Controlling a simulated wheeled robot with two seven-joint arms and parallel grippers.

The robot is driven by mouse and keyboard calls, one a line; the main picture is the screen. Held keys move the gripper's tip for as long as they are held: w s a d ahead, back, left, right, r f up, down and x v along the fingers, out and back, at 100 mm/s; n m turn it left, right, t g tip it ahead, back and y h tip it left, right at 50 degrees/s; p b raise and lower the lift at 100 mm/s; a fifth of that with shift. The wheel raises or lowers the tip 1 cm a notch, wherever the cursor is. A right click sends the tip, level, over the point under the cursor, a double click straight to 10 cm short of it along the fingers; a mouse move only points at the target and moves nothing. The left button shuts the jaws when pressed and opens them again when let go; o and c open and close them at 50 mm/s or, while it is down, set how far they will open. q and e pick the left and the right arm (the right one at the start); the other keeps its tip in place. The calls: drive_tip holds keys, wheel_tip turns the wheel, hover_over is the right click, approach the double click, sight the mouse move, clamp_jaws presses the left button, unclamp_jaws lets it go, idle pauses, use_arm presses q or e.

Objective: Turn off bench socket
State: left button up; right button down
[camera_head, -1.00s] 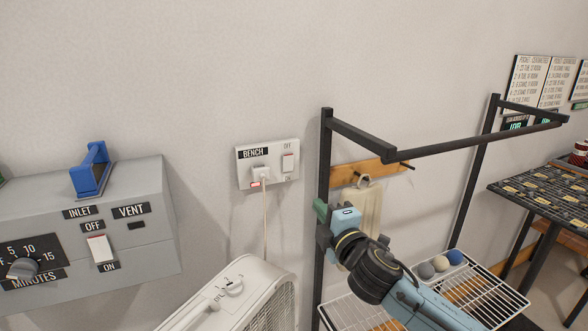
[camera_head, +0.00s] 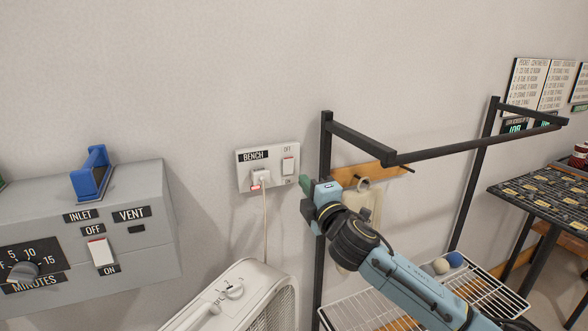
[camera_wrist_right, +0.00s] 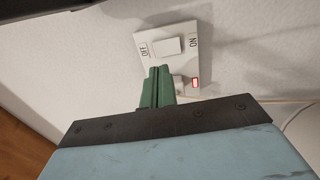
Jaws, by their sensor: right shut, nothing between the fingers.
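The bench socket (camera_head: 246,178) is a white wall plate labelled BENCH. Its white rocker switch (camera_head: 289,165) sits at the plate's right, between OFF above and ON below. A white plug (camera_head: 261,176) with a cord is in the socket, beside a red indicator (camera_head: 255,187). In the wrist view the rocker (camera_wrist_right: 167,46) lies beyond the fingertips, with the red indicator (camera_wrist_right: 195,82) showing; which way it is tipped is hard to tell. My right gripper (camera_head: 304,182), with green fingers, is shut and empty just right of the plate, apparently short of the rocker. My left gripper is out of view.
A black rack frame (camera_head: 325,150) stands close behind my right gripper, with a wooden peg rail on the wall. A white heater-like unit (camera_head: 240,290) stands below the socket. A grey control box (camera_head: 150,240) is at left. The wall above is clear.

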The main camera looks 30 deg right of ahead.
sight(289, 161)
drive_tip(key=w, duration=0.5)
drive_tip(key=w+r, duration=0.1)
drive_tip(key=w, duration=0.1)
drive_tip(key=shift+w+d, duration=0.15)
drive_tip(key=shift+d, duration=0.05)
drive_tip(key=shift+f, duration=0.1)
drive_tip(key=r+p, duration=0.1)
drive_tip(key=p, duration=0.2)
drive_tip(key=shift+w+g, duration=0.15)
drive_tip(key=shift+g, duration=0.15)
drive_tip(key=shift+f, duration=0.25)
